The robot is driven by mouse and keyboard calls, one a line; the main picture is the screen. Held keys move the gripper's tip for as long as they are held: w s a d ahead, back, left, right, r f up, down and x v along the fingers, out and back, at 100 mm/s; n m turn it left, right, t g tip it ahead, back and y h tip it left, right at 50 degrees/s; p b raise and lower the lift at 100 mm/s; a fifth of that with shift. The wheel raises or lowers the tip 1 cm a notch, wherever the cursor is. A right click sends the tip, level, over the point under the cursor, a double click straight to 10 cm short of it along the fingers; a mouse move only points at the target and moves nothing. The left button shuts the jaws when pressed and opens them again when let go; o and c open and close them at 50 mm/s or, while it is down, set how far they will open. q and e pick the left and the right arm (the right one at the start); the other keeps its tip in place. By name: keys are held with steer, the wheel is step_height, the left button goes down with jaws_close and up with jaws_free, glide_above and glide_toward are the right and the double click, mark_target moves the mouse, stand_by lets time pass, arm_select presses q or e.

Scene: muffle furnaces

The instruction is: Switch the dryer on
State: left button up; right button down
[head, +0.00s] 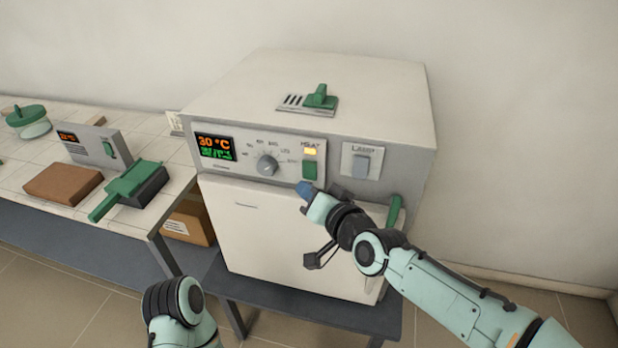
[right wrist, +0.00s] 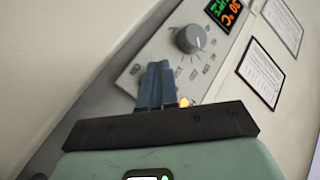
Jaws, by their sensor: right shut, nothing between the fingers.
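The dryer (head: 290,250) is a white box-shaped oven on a dark stand, its door closed. Its control panel has a lit display (head: 214,147) reading about 30 °C, a round grey knob (head: 268,165), and a green heat switch (head: 310,170) under a glowing yellow lamp (head: 310,151). The knob also shows in the right wrist view (right wrist: 190,39). My right gripper (head: 305,188) is shut and empty, its blue fingertips just below the green switch. In the right wrist view the fingers (right wrist: 157,85) hide the switch, so contact cannot be told. My left arm shows at the bottom, its gripper out of frame.
A grey lamp switch (head: 361,166) sits right of the heat switch, and a green door handle (head: 394,212) is near my right forearm. A green lever (head: 320,96) is on top. The left bench (head: 75,205) holds a brown block (head: 63,184) and a green-handled device (head: 130,185).

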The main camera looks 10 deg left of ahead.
steer(key=shift+s, duration=0.1)
steer(key=s, duration=0.1)
steer(key=s+p, duration=0.1)
steer(key=s, duration=0.2)
steer(key=shift+s+a+r+p, duration=0.1)
steer(key=shift+s+r+p, duration=0.2)
steer(key=shift+s+p, duration=0.1)
